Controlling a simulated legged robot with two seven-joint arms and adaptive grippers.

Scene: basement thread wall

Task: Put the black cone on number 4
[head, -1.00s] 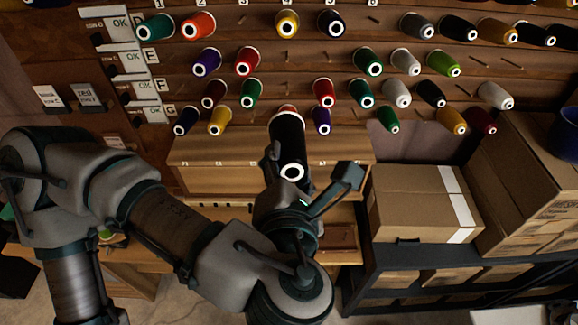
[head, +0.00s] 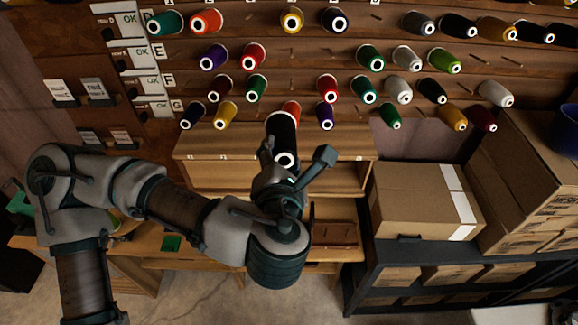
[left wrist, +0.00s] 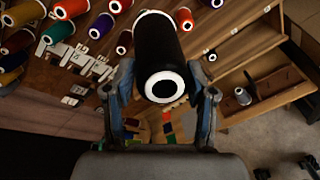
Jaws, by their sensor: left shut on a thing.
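The black cone (head: 283,132) is in my left gripper (head: 297,153), in front of the wall and below the lowest pegged row. Its white-ringed end faces the head camera. In the left wrist view the black cone (left wrist: 158,45) lies between the two fingers of my left gripper (left wrist: 163,80), which is shut on it. Part of a red cone (head: 292,108) shows just behind it. Number marks along the wall's top edge are cut off, so I cannot read a 4. Row letters E, F and G show at the left. My right gripper is not in view.
Coloured cones sit on rows of pegs, with bare pegs around the middle (head: 292,55). A wooden ledge (head: 215,143) juts out below the rows. A cardboard box (head: 415,200) stands on a dark shelf at right. A brown case (head: 334,233) lies on the bench.

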